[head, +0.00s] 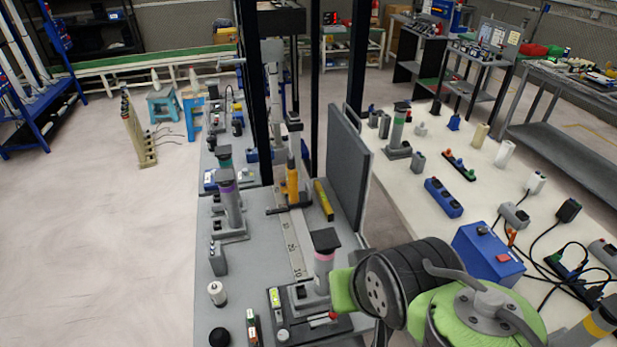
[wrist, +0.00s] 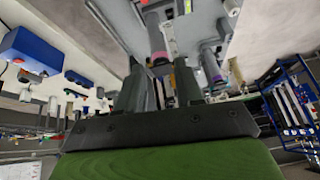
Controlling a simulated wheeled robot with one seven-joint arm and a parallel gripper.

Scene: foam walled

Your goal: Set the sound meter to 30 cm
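The sound meter (head: 292,182) is yellow-orange with a dark tip and stands upright on a dark base on the bench, in the head view. A pale scale strip (head: 296,250) with dark marks runs from its base toward the near end of the bench. The numbers are too small to read surely, so I cannot tell its exact setting. My gripper (wrist: 158,85) shows in the wrist view with its two dark fingers apart and nothing held between them. In the head view my green and black arm is at lower right, well nearer than the meter; the fingers are not distinguishable there.
A pink-banded post (head: 323,265) with a black top stands between my arm and the meter. A grey foam panel (head: 343,165) rises right of the meter, with a yellow bar (head: 323,200) beside it. A purple-banded post (head: 229,200) stands left. Dark uprights rise behind.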

